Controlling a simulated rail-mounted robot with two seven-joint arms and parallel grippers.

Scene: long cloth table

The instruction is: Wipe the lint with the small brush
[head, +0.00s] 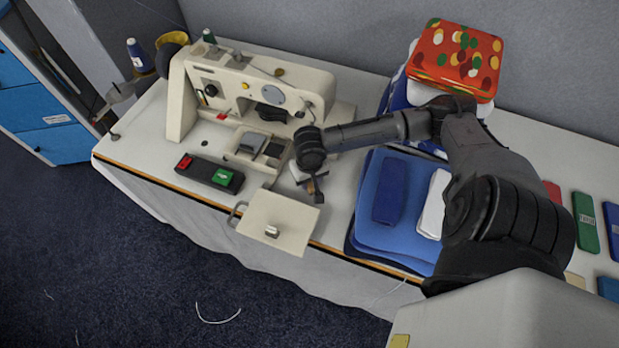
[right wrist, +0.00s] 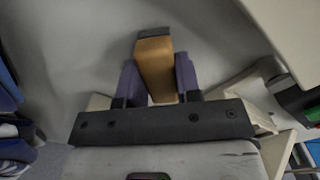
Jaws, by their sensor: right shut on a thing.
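The small brush (right wrist: 155,66) shows in the right wrist view as a brown wooden block with a dark end. My right gripper (right wrist: 157,82) is shut on it, one purple-grey finger on each side. In the head view the right gripper (head: 312,184) is low over the table, in front of the cream sewing machine (head: 205,90) and right of its open bed area (head: 262,147). The brush is small and partly hidden there. I cannot make out lint on the machine. My left gripper does not show.
A cream cover plate (head: 290,213) with a knob lies at the table's front edge. A red and green switch box (head: 209,174) is left of it. Folded blue cloths (head: 410,235) lie to the right, with a red patterned tin (head: 456,58) behind. Pale threads (head: 218,320) lie on the floor.

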